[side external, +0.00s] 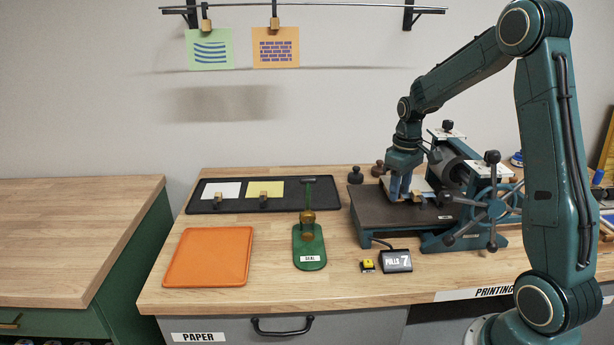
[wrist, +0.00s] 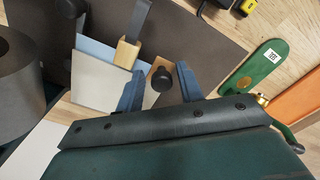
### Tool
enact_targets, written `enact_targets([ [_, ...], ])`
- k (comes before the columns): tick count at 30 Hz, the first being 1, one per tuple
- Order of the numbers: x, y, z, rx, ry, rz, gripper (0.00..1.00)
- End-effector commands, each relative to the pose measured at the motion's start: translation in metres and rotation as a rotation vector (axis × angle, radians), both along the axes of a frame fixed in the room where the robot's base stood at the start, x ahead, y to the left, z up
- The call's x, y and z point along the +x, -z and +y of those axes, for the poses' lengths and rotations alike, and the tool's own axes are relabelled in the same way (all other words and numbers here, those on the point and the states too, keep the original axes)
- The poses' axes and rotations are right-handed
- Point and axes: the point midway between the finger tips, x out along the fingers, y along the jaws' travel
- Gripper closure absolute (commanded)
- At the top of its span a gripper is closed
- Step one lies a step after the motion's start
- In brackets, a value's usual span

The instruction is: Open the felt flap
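The felt flap seems to be the pale grey sheet (wrist: 102,86) on the press bed, with a blue sheet (wrist: 96,50) showing along its edge; both lie flat. A wooden block with a black knob (wrist: 161,79) sits at the sheet's corner. My gripper (wrist: 160,78) has its blue fingers apart, one on each side of this block. Whether they touch it is unclear. In the side view my gripper (side external: 400,192) points down, low over the bed, and partly hides the sheet. A second wooden block (wrist: 127,53) with a dark strip stands beside the first.
The press's handwheel (side external: 487,205) and roller (wrist: 18,85) stand close to my gripper. Left of the press are a green seal stand (side external: 308,258), an orange tray (side external: 208,257) and a black tray (side external: 225,205) with papers. A counter (side external: 397,260) reads 7.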

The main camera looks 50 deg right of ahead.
Motion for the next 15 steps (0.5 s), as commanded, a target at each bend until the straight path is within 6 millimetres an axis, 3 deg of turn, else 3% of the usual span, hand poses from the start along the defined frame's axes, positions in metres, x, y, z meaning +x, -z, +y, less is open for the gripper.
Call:
enact_targets([
  [4,-0.001,0.0023,0.0029,0.008,-0.006,0.007,0.86],
  [15,-0.0007,-0.0005,0.0019,0.008,-0.005,0.008,0.88],
])
